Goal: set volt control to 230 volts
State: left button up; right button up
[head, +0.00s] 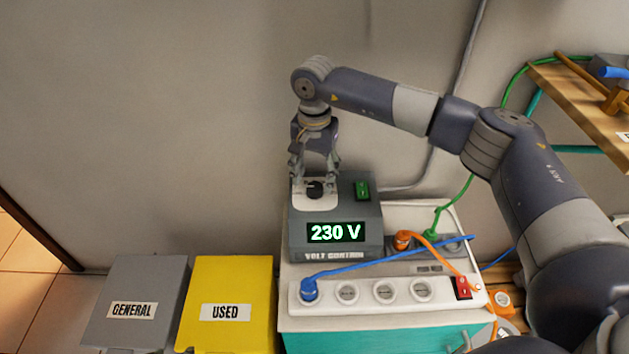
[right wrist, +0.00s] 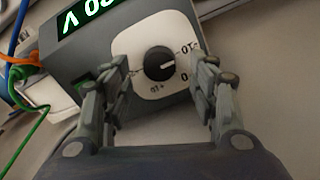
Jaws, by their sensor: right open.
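The volt control box (head: 372,228) is a grey unit with a sloped top on the white cabinet. Its green display (head: 335,232) reads 230 V. The black knob (head: 315,189) sits on a white dial plate; it also shows in the right wrist view (right wrist: 159,63) with its white pointer line toward the right of that picture. My right gripper (head: 315,183) is above the dial, pointing down. In the right wrist view its open fingers (right wrist: 163,75) stand on either side of the knob, with gaps visible. The left gripper is not in view.
A green switch (head: 362,189) is beside the dial. A white power strip (head: 365,292) with a blue plug and red switch (head: 462,288) lies in front. Grey GENERAL (head: 140,275) and yellow USED (head: 232,275) bins stand left. A wooden shelf (head: 570,95) is at right.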

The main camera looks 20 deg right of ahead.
aim_at(315, 186)
notch_tip(315, 186, up, 10)
jog(key=shift+f, duration=0.25)
jog(key=shift+f, duration=0.1)
